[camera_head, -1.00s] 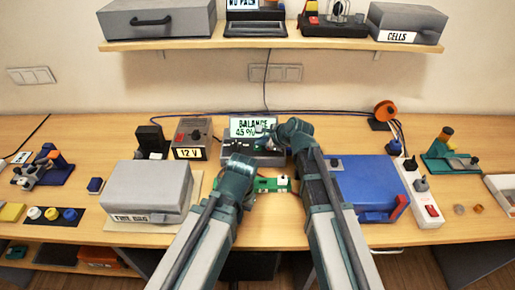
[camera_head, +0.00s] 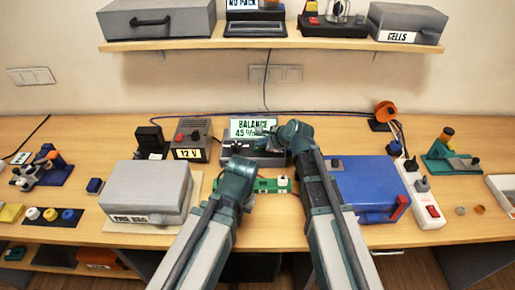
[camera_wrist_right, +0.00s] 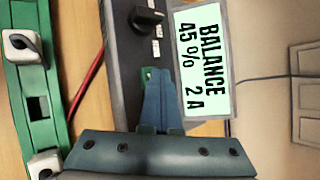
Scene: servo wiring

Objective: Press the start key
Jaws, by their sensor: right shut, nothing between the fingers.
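The charger (camera_head: 266,158) stands at the back middle of the table. Its lit display (camera_head: 250,127) reads BALANCE 45 %, and in the wrist view the display (camera_wrist_right: 202,60) also reads 2 A. My right gripper (camera_head: 268,134) is shut and empty, in front of the charger. In the wrist view its fingertips (camera_wrist_right: 157,74) are over the charger's panel beside the display. A small green key (camera_wrist_right: 148,75) shows partly behind the fingertips; I cannot tell whether they touch it. My left gripper (camera_head: 240,168) is low in front of the charger; its fingers are not clear.
A green board (camera_head: 268,185) with white connectors lies in front of the charger. A grey case (camera_head: 148,187) is on the left, a blue case (camera_head: 365,187) on the right. A 12 V supply (camera_head: 191,138) stands left of the charger. A black knob (camera_wrist_right: 143,18) is on the charger panel.

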